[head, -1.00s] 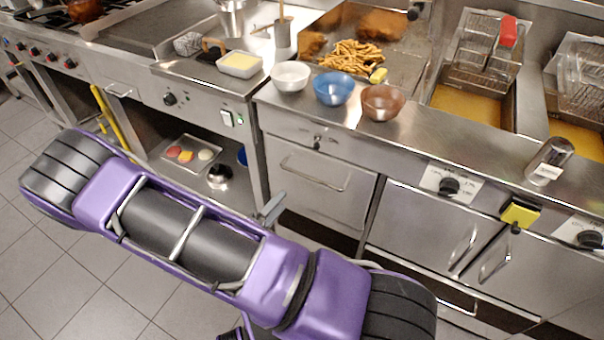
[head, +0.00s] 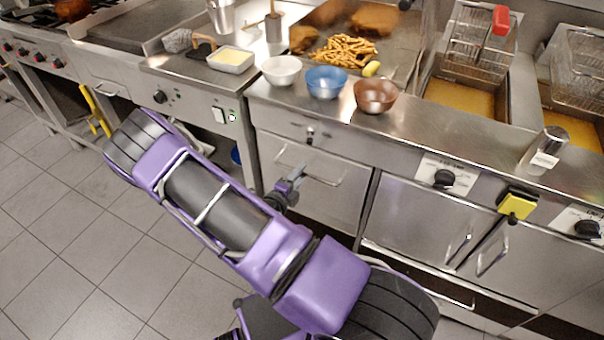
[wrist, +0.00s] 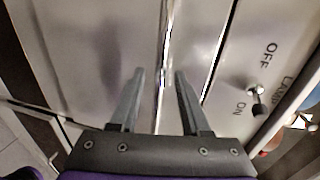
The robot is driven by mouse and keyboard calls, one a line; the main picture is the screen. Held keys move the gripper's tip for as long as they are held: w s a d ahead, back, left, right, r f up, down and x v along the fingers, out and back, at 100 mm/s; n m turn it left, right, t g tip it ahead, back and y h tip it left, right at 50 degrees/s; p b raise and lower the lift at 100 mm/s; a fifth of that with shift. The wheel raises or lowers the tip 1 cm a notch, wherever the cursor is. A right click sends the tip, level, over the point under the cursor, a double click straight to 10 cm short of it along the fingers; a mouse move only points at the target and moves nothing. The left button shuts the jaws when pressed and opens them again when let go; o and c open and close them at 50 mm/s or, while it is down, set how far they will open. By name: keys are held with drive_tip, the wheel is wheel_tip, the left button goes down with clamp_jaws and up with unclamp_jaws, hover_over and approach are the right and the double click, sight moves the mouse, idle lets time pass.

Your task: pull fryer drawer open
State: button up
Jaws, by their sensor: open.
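The steel drawer front (head: 335,206) is below the counter that holds the bowls and fries, and it looks closed. Its bar handle (head: 325,181) runs across the upper part of the front. My gripper (head: 297,175) is open and empty, at the left part of this handle. In the wrist view the two fingers of my gripper (wrist: 158,78) point at the drawer front (wrist: 90,50), and the bright handle bar (wrist: 165,45) runs between them in the picture. I cannot tell whether the fingers touch the bar.
A switch (wrist: 257,92) marked OFF and ON is to the right in the wrist view. Fryer cabinet doors (head: 420,222) with handles stand to the right. Bowls, including a blue bowl (head: 327,83), sit on the counter above. The tiled floor (head: 70,240) at left is clear.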

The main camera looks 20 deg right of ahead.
drive_tip(key=shift+x, duration=0.75)
clamp_jaws()
idle(0.9)
